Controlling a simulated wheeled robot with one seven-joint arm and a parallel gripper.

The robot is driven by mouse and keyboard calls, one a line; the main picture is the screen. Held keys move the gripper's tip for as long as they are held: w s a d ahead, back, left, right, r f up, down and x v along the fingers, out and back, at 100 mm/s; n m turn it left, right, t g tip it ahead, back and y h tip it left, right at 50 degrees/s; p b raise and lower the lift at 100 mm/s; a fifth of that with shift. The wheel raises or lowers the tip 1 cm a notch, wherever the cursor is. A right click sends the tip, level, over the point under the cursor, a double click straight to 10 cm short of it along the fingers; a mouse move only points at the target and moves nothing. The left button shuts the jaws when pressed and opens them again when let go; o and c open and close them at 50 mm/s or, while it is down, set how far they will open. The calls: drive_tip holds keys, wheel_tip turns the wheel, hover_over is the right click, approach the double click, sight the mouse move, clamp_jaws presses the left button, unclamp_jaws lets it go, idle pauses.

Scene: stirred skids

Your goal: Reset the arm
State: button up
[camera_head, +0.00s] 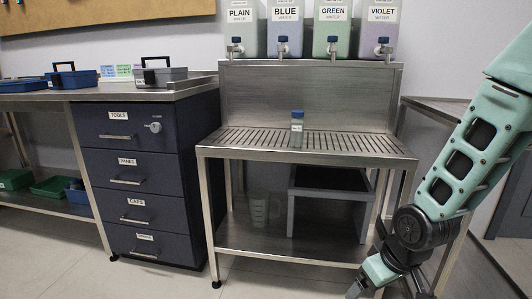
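My arm, teal with dark joints, comes down from the upper right of the head view. My gripper (388,284) is at the bottom edge of the picture, low in front of the right side of the steel stand. Its fingertips are partly cut off by the frame, so I cannot tell whether it is open or shut. A small bottle with a blue cap (297,128) stands upright on the slatted top of the steel stand (235,143), well apart from my gripper.
Several labelled water dispensers (285,25) stand on the shelf above. A dark drawer cabinet (150,180) is to the left. A dark bin (332,180) and a clear jug (258,210) sit on the lower shelf. A side table (435,105) is behind my arm. Floor is open at front left.

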drive_tip(key=s+a+r+n+g+p, duration=0.1)
drive_tip(key=s+a+r, duration=0.3)
drive_tip(key=s+r, duration=0.15)
drive_tip(key=s+a+r+n+g, duration=0.1)
drive_tip(key=s+a+r+n, duration=0.2)
drive_tip(key=s, duration=0.4)
drive_tip(key=s+a+r+g+p, duration=0.1)
drive_tip(key=s+a+r, duration=0.35)
drive_tip(key=s, duration=0.25)
wheel_tip(320, 180, up, 37)
drive_tip(key=p, duration=3.6)
drive_tip(key=shift+w+d+r+h+p, duration=0.15)
drive_tip(key=shift+w+d+h+p, duration=0.05)
drive_tip(key=shift+w+h+p, duration=0.2)
drive_tip(key=shift+c, duration=0.4)
